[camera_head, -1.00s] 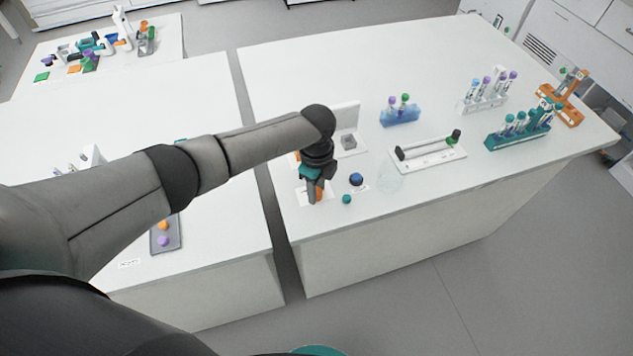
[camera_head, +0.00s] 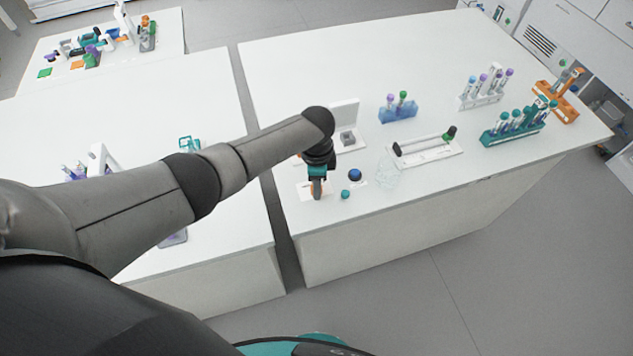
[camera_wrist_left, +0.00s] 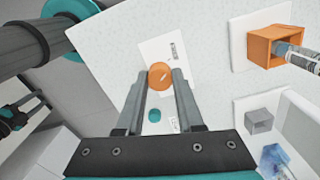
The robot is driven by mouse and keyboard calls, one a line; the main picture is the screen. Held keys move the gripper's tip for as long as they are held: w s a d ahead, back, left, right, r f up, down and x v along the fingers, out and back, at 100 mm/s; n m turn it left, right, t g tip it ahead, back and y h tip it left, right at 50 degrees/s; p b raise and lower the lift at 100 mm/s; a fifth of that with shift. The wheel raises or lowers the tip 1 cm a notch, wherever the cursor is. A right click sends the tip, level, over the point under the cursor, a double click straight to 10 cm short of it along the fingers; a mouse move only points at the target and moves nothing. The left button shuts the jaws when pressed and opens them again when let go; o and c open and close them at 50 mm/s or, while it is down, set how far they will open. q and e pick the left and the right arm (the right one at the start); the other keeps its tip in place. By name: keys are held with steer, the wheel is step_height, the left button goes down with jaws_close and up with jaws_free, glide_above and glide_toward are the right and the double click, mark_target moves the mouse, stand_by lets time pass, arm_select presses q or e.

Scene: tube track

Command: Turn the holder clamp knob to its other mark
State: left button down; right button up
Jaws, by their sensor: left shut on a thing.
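The orange round knob (camera_wrist_left: 160,76) sits on a white plate (camera_wrist_left: 166,50) with small dark markings, on the bench. A small pale line shows on its top. My left gripper (camera_wrist_left: 159,80) points down and is shut on the knob, one finger on each side. In the head view my left gripper (camera_head: 317,190) stands over the white plate (camera_head: 304,191) near the bench's front edge, mostly hiding the knob. An orange square holder (camera_wrist_left: 275,47) on a white base holds a labelled tube (camera_wrist_left: 296,53).
A teal round piece (camera_head: 345,194) and a dark blue dome (camera_head: 355,175) stand just right of the gripper. Beyond are a white block stand (camera_head: 345,112), a blue tube rack (camera_head: 398,115) and a white tray (camera_head: 428,152). A gap separates the two benches.

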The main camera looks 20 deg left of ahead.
stand_by(0.3)
arm_select(q)
steer(key=c, duration=0.5)
jaws_free()
steer(key=shift+c, duration=0.2)
steer(key=shift+r, duration=0.1)
step_height(320, 180, up, 15)
steer(key=p, duration=0.2)
